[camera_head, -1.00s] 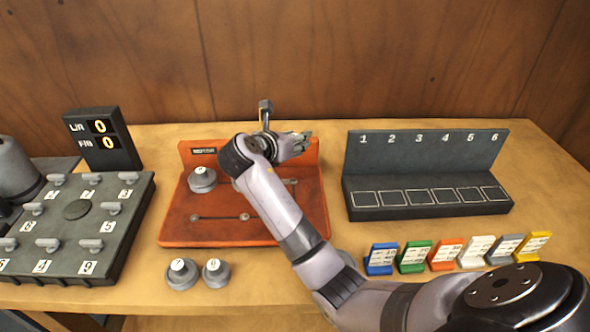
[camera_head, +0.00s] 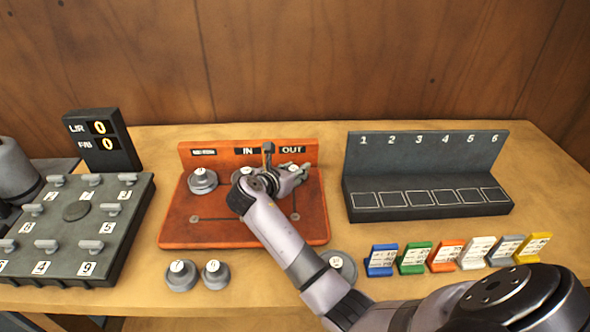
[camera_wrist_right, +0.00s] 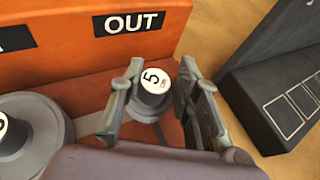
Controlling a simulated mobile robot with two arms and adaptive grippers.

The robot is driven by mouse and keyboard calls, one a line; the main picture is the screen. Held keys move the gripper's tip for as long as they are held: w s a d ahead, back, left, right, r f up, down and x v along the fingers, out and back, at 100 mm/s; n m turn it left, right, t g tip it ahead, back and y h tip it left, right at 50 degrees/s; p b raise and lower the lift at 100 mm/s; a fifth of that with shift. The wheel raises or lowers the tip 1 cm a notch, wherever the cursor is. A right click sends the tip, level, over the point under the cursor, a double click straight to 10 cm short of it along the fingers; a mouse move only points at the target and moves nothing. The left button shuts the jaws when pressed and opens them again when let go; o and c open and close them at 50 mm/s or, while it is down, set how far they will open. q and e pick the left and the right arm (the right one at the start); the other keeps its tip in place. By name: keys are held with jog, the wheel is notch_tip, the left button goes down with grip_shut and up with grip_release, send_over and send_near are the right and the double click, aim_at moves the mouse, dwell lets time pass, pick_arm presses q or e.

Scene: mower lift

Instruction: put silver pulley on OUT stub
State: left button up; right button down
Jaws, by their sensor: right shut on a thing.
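My right gripper (camera_head: 297,172) is at the right part of the orange board (camera_head: 215,234), below the OUT label (camera_head: 292,150). In the right wrist view my right gripper (camera_wrist_right: 152,98) is shut on a small silver pulley (camera_wrist_right: 153,92) marked 5 cm, one finger on each side. The label faces up, and the pulley looks upright. The OUT stub is hidden, so I cannot tell whether the pulley sits on it. A larger silver pulley (camera_wrist_right: 40,135) stands at the IN place, left of the gripper.
Another pulley (camera_head: 203,181) stands on the board's left. Pulleys (camera_head: 181,274) (camera_head: 215,273) (camera_head: 341,268) lie on the table in front. Coloured cards (camera_head: 445,255) and a dark numbered rack (camera_head: 430,205) are right. A grey numbered panel (camera_head: 75,210) is left.

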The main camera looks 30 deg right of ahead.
jog(key=c, duration=1.2)
grip_release()
jog(key=v, duration=1.2)
